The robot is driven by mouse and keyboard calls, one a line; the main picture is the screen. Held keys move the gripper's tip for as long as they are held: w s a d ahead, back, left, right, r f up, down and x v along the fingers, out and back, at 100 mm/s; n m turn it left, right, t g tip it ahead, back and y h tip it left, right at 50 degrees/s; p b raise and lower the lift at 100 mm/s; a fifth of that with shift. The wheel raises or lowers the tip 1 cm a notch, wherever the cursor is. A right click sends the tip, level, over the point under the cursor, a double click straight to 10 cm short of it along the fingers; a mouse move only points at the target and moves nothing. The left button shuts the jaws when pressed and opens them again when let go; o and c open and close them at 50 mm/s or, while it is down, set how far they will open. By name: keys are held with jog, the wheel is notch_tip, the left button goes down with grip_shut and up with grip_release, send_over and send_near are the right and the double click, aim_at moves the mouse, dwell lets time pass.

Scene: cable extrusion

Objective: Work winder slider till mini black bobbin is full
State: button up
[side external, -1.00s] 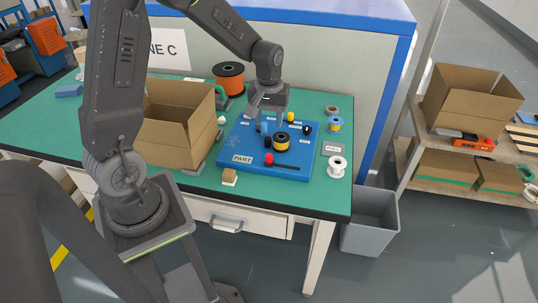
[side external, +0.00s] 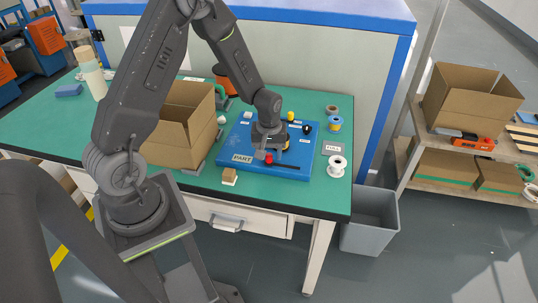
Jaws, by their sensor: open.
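The blue winder panel (side external: 240,170) lies on the green table, with a "PART" label at its front left. A dark slot runs along its front, with a red slider knob (side external: 268,160) toward the slot's left end. The black bobbin with yellow winding (side external: 287,143) sits on the panel behind the slot and is mostly hidden by my gripper. My gripper (side external: 267,154) is open and points down, low over the panel, right at the red knob. Whether its fingers touch the knob is too small to tell. How full the bobbin is cannot be seen.
An open cardboard box (side external: 177,140) stands left of the panel. A white spool (side external: 337,166), a blue and yellow spool (side external: 334,124) and a grey card (side external: 332,148) sit on the right. A small tan block (side external: 229,176) lies near the front edge. A grey bin (side external: 370,222) stands below.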

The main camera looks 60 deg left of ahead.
jog(key=shift+f, duration=0.65)
grip_shut()
jog(key=shift+w+d, duration=0.1)
